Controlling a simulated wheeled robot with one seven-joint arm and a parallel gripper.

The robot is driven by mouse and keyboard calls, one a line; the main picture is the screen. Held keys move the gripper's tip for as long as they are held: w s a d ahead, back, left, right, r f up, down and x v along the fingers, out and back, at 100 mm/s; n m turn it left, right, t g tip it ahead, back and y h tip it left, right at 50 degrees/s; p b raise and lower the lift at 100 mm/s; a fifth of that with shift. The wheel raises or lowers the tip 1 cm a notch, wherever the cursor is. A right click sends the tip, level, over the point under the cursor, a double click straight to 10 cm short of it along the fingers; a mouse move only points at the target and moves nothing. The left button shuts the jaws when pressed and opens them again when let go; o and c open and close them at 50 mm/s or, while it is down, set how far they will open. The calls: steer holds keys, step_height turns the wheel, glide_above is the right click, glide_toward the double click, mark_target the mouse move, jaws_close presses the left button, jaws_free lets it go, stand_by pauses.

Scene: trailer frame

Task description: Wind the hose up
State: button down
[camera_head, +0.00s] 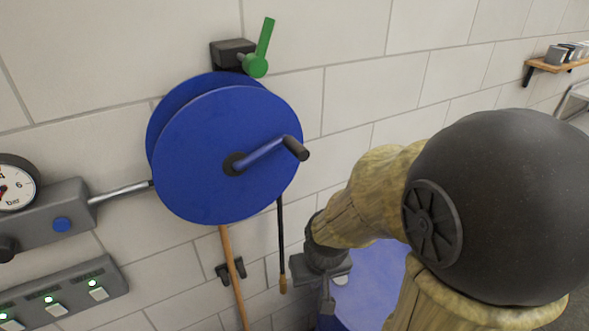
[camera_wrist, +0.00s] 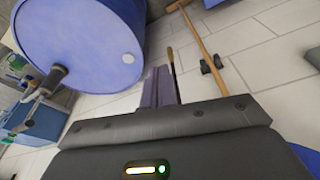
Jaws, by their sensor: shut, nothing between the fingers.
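A blue hose reel (camera_head: 215,160) is on the tiled wall in the head view. Its crank has a black grip (camera_head: 296,148) pointing right. A thin black hose (camera_head: 281,235) hangs from the reel's lower right, with a brass-coloured end (camera_head: 283,284). That end also shows beyond my fingers in the wrist view (camera_wrist: 169,54). A green lever (camera_head: 262,48) on a dark block stands above the reel. My gripper (camera_head: 327,303) is below and right of the reel, apart from the crank and partly hidden by my arm. In the wrist view, my fingers (camera_wrist: 161,88) are together and empty.
A blue drum (camera_wrist: 80,40) stands near my gripper. A wooden handle (camera_head: 234,275) hangs at a dark wall clip (camera_head: 230,270). A gauge box (camera_head: 50,215) and a switch panel (camera_head: 65,298) are at the left. A wooden shelf (camera_head: 560,66) is far right.

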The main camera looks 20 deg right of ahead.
steer(key=s+b+x, duration=0.2)
steer(key=b+x, duration=0.5)
steer(key=x, duration=0.1)
steer(key=shift+f, duration=0.55)
steer(key=shift+w, duration=0.1)
